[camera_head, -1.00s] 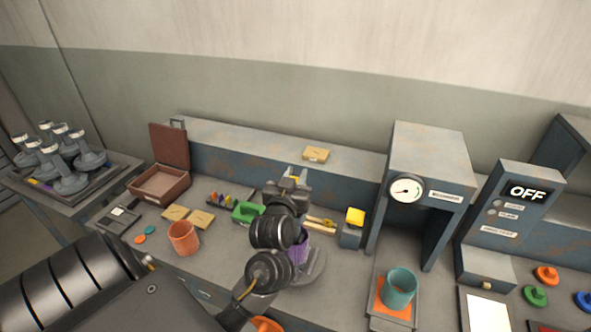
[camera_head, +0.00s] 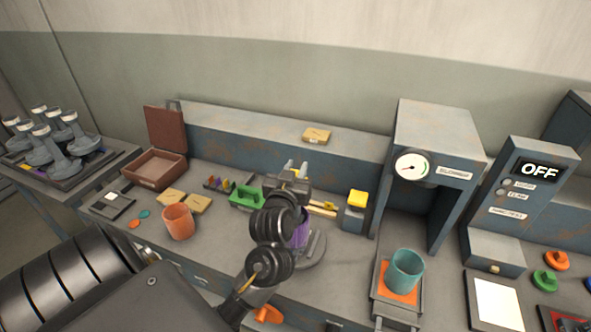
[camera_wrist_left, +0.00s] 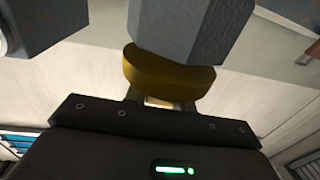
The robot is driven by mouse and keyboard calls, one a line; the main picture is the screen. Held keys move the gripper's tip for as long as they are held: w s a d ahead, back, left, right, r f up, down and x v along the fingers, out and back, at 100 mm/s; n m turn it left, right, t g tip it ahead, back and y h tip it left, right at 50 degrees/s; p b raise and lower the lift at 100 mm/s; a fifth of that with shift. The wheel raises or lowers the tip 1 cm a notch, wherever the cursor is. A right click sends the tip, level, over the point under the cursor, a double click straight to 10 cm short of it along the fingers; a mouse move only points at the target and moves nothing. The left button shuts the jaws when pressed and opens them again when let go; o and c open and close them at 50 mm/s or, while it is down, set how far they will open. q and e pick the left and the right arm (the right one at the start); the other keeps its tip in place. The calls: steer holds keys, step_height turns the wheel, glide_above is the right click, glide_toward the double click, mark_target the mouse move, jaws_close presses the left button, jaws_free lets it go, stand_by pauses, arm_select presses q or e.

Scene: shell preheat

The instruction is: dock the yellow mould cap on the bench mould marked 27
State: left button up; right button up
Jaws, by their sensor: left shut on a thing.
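My left gripper (camera_head: 296,168) reaches over the middle of the bench, its fingertips pointing up in the head view. In the left wrist view, a yellow rounded disc (camera_wrist_left: 168,80), apparently the yellow mould cap, sits at its shut fingers. A grey faceted block (camera_wrist_left: 178,28) shows right against the disc's far side; I cannot tell whether they touch. The cap is not distinguishable at the gripper in the head view. Grey shapes with white tags (camera_head: 40,135) stand on the left side table; their marks are unreadable. No 27 can be read. My right gripper is out of view.
A grey post with a yellow top (camera_head: 357,198) stands right of the gripper. A green piece (camera_head: 247,197) lies left of it. A purple vessel (camera_head: 301,234) is partly hidden behind my arm. A gauge press (camera_head: 432,130) and teal cup (camera_head: 406,270) are on the right.

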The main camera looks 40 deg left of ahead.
arm_select(q)
steer(key=shift+p, duration=0.65)
stand_by(1.0)
steer(key=shift+f+b, duration=0.45)
steer(key=shift+f, duration=0.15)
stand_by(0.4)
steer(key=o, duration=0.7)
steer(key=shift+p+v, duration=0.5)
steer(key=shift+v, duration=0.4)
steer(key=p+v, duration=0.2)
steer(key=v, duration=0.7)
steer(key=shift+s+d+r+p, duration=0.1)
steer(key=shift+s+d+p, duration=0.05)
steer(key=shift+p, duration=0.25)
